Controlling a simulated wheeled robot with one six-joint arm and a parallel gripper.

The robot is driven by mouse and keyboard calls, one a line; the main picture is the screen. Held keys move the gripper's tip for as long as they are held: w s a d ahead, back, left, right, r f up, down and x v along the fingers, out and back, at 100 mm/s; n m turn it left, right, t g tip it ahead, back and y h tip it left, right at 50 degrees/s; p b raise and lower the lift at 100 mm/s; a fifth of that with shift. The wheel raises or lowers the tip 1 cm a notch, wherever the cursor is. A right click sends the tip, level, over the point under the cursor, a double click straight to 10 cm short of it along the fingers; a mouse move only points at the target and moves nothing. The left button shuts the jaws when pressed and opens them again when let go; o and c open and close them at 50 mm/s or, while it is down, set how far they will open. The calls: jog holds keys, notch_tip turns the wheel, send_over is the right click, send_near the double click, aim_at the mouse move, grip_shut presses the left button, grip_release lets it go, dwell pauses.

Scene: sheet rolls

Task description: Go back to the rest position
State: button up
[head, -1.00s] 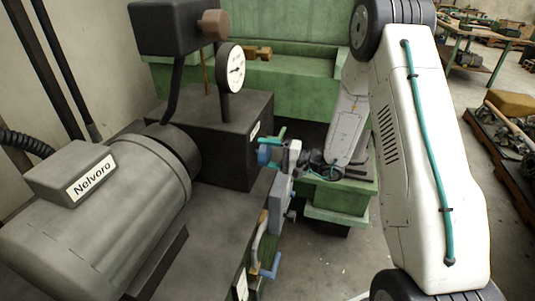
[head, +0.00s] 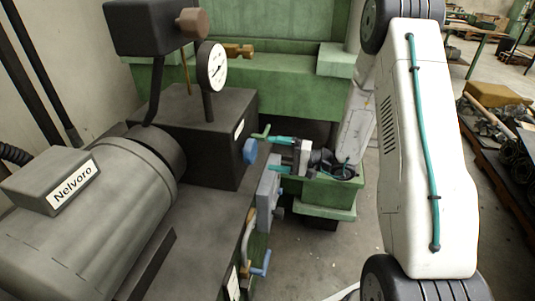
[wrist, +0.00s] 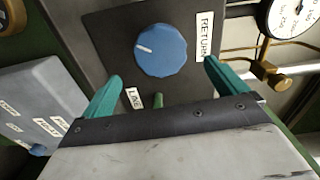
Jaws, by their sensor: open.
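My gripper (head: 279,154) is open and empty in front of the dark box, with its teal fingers apart. The blue knob (head: 250,151) is on the side of that box, just left of the fingertips, with a small gap between them. In the wrist view the knob (wrist: 161,50) has a white pointer mark toward the left. It lies beyond the space between the open fingers (wrist: 165,82). A RETURN label (wrist: 204,37) and a LINE label (wrist: 134,97) are beside it. A green lever (wrist: 157,101) shows between the fingers.
A grey motor marked Nelvoro (head: 90,215) and a round gauge (head: 211,67) stand at the left. A grey labelled panel (wrist: 45,105) is near one finger. A green machine (head: 290,95) is behind my arm. Open floor (head: 320,262) lies below.

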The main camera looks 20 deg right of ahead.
dwell(0.5)
jog(key=s+a+r+n+g+h, duration=0.1)
jog(key=s+a+r+g, duration=0.2)
jog(key=s+g, duration=0.4)
jog(key=s+a+r+g+h, duration=0.1)
jog(key=s+a+r+g, duration=0.25)
jog(key=s+g, duration=0.45)
jog(key=s+d+r+n+t+h, duration=0.3)
jog(key=s+r+n+t+h, duration=0.2)
jog(key=s+r+h, duration=0.7)
jog(key=shift+s+r+n+t+h, duration=0.35)
jog(key=shift+s+r, duration=1.15)
jog(key=shift+s, duration=1.8)
